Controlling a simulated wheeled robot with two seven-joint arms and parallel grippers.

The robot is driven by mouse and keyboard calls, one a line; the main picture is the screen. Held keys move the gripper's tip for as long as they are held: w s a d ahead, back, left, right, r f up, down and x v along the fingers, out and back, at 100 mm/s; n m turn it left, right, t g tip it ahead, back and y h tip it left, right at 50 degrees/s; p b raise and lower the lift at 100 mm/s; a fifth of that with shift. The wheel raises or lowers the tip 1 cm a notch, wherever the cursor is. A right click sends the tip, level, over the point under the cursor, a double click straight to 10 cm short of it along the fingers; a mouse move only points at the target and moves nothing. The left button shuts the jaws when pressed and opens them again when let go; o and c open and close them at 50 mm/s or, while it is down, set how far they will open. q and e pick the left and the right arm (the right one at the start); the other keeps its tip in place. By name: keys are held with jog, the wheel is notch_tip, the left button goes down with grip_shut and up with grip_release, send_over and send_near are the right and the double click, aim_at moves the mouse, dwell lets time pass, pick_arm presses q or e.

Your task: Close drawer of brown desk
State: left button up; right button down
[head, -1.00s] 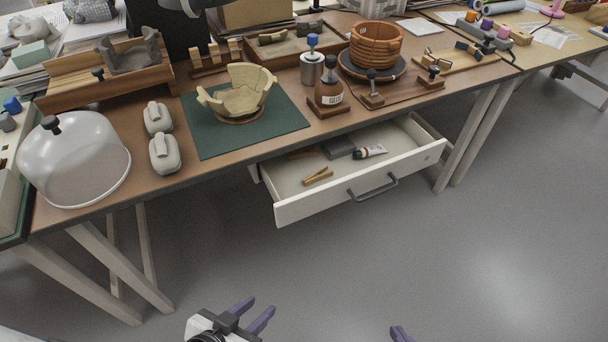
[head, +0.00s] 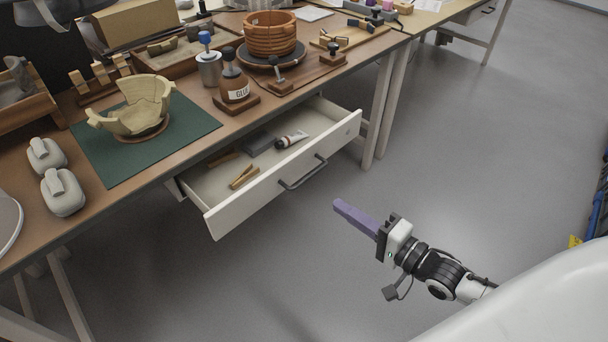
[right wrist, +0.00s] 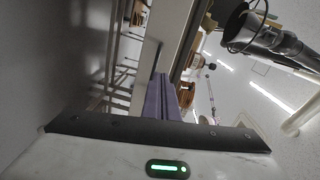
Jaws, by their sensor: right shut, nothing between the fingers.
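The brown desk (head: 160,173) has a white drawer (head: 268,195) pulled out from under its top, with a dark bar handle (head: 303,172) on its front. In the drawer lie a wooden clip (head: 243,177), a tube (head: 291,139) and a dark grey box (head: 258,142). My right gripper (head: 340,205) has purple fingers, is shut and empty, and points toward the drawer front from the lower right, apart from it. Its fingers also show in the right wrist view (right wrist: 167,98). My left gripper is not in view.
On the desk stand a bowl of sherds (head: 138,108) on a green mat (head: 187,149), a brown glue bottle (head: 233,80) and a coiled clay pot (head: 270,36). Grey floor (head: 420,170) lies open in front of the desk. Desk legs (head: 376,115) stand right of the drawer.

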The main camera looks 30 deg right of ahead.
jog(key=w+d+r+m, duration=0.1)
jog(key=d, duration=0.1)
jog(key=b, duration=0.3)
send_near(294, 161)
jog(key=shift+t, duration=0.4)
jog(key=x, duration=0.5)
jog(key=shift+w+f, duration=0.2)
jog(key=shift+f, duration=0.2)
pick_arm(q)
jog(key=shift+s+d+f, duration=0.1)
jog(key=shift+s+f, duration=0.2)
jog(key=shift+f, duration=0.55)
pick_arm(e)
jog(key=shift+w+a, duration=0.25)
jog(key=shift+w, duration=0.25)
